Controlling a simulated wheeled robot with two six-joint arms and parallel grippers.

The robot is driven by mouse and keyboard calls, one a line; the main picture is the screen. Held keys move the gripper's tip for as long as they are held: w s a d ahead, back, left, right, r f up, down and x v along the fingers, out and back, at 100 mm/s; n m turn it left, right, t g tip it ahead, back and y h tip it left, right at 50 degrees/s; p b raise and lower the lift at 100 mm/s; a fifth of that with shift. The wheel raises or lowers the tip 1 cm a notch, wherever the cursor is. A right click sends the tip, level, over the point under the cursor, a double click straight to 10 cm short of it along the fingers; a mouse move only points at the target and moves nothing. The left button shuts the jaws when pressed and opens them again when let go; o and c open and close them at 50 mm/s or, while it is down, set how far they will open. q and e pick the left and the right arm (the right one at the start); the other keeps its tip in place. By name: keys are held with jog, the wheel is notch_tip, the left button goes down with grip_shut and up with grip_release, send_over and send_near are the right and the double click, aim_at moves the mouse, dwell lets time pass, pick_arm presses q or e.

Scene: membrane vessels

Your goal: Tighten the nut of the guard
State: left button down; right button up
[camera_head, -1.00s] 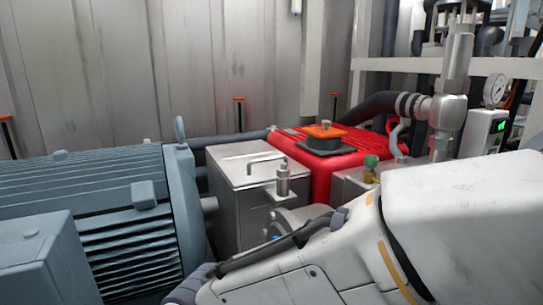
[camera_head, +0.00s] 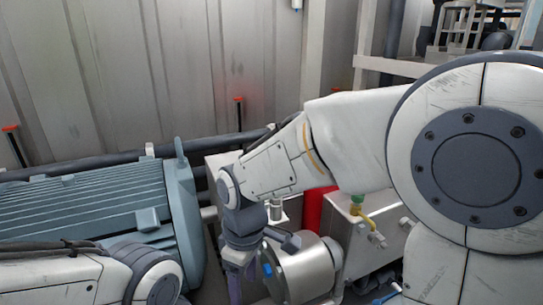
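My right arm reaches in from the right across the middle of the view. Its wrist bends down, and my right gripper (camera_head: 236,284) points downward beside a silver cylinder (camera_head: 308,272). Its fingertips are not clear, so I cannot tell if it is open or shut, or whether it touches anything. The grey metal box (camera_head: 218,163) beside the motor, which may be the guard, is mostly hidden behind my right arm. I cannot make out a nut. My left arm shows at the lower left; its gripper is out of view.
A large blue-grey finned motor (camera_head: 110,212) fills the left. A strip of the red machine (camera_head: 313,208) shows under my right arm. A metal block with a yellow-handled valve (camera_head: 362,214) stands right of it. Corrugated wall panels (camera_head: 170,70) close off the back.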

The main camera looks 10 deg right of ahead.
jog(key=w+d+r+n+p, duration=0.3)
jog(key=w+d+r+p, duration=0.3)
jog(key=w+r+p, duration=0.35)
jog(key=w+d+r+n+p, duration=0.3)
jog(key=w+d+r+p, duration=0.25)
jog(key=w+p, duration=0.55)
jog(key=shift+h, duration=0.3)
jog(key=f, duration=0.3)
jog(key=f+p, duration=0.1)
jog(key=f, duration=0.2)
jog(key=f+p, duration=0.1)
jog(key=f, duration=0.2)
jog(key=shift+s+a, duration=0.1)
jog(key=shift+s, duration=0.3)
grip_shut()
